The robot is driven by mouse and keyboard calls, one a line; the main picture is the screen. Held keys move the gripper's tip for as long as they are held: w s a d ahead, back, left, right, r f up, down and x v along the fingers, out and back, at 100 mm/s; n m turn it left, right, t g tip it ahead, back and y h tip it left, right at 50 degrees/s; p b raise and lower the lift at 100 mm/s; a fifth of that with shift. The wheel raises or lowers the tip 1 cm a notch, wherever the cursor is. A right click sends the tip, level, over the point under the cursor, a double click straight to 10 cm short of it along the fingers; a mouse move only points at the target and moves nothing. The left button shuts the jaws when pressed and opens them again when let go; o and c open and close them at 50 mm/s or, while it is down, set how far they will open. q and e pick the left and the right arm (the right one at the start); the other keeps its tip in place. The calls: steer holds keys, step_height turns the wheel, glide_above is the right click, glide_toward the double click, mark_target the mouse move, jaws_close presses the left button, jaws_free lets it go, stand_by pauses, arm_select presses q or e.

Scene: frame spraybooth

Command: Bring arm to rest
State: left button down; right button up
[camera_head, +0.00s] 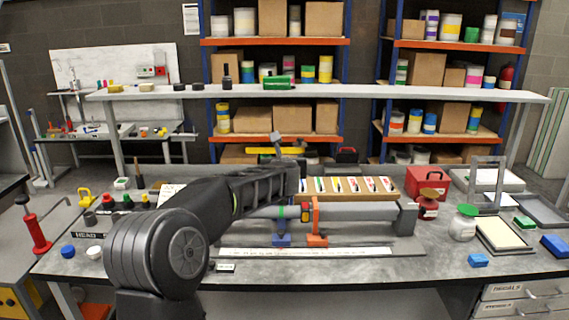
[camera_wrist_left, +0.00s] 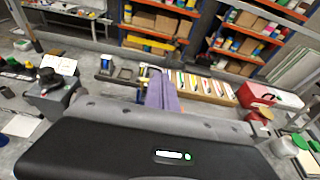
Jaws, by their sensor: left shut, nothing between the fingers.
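My left arm (camera_head: 215,207) crosses the bench from the lower left, its forearm reaching up and to the right. My left gripper (camera_head: 277,140) is at its far end, above the bench in front of the back shelves. In the left wrist view the shut fingers (camera_wrist_left: 162,92) point away from the camera with nothing between them. Part of the gripper is hard to make out against the shelves. My right gripper is in neither view.
Near the arm are a grey horizontal tube (camera_head: 350,212), an orange clamp (camera_head: 316,220), a blue clamp (camera_head: 281,240) and a wooden rack (camera_head: 313,196). A red box (camera_head: 427,182) stands to the right. An overhead shelf (camera_head: 400,95) spans the bench.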

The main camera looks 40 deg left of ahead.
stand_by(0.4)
arm_select(q)
steer(key=d+f+m+h, duration=0.1)
steer(key=d+f+m, duration=0.4)
steer(key=f+m, duration=0.2)
steer(key=s+d+f+m+h, duration=0.1)
steer(key=d+f+m+h, duration=0.1)
steer(key=d+f+m, duration=0.3)
steer(key=d+f+m+g+h, duration=0.1)
steer(key=d+f+m+h, duration=0.1)
steer(key=d+f+m, duration=0.4)
steer(key=shift+s+f+m, duration=0.15)
steer(key=shift+f+m, duration=1.15)
steer(key=shift+f, duration=0.25)
steer(key=shift+s+f+m, duration=0.15)
steer(key=shift+f+m, duration=1.15)
steer(key=shift+f, duration=0.25)
steer(key=s+d+f+m+g+h, duration=0.5)
steer(key=s+d+f+m, duration=0.8)
steer(key=s+d+f, duration=0.75)
steer(key=s+d+f+m+g+h, duration=0.1)
steer(key=s+d+f, duration=0.3)
steer(key=s, duration=0.5)
steer(key=s+d+f+m+g+h, duration=0.1)
steer(key=s+d+f+m+g, duration=0.3)
steer(key=s, duration=0.6)
steer(key=shift+d+f+h, duration=0.2)
steer(key=shift+d+h, duration=0.1)
steer(key=shift+d, duration=0.2)
